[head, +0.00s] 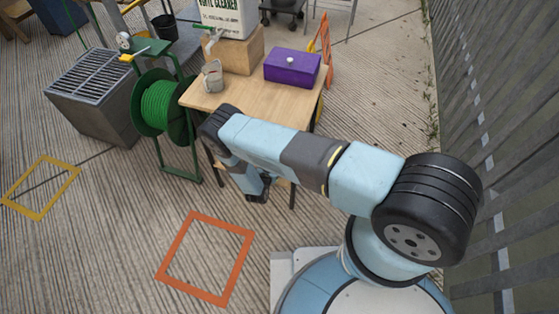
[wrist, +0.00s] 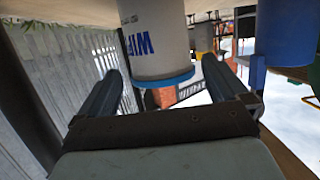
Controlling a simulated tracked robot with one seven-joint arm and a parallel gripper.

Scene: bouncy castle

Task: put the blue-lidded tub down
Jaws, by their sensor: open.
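The blue-lidded tub (wrist: 155,40) is a white cylinder with blue lettering and a blue lid; it shows at the top middle of the wrist view, lid end down in that picture, which looks upside down. My gripper (wrist: 160,66) is open, with one finger on each side of the tub. I cannot tell whether either finger touches it. In the head view my gripper (head: 258,190) hangs low beside the front of the wooden table (head: 205,97). The tub is not seen there. What bears the tub is not clear.
On the table are a purple box (head: 292,68), a mug (head: 213,76) and a large white container (head: 228,16) on a block. A green hose reel (head: 160,107) stands left. Orange (head: 168,259) and yellow (head: 62,193) floor squares are empty. A fence (head: 500,130) runs right.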

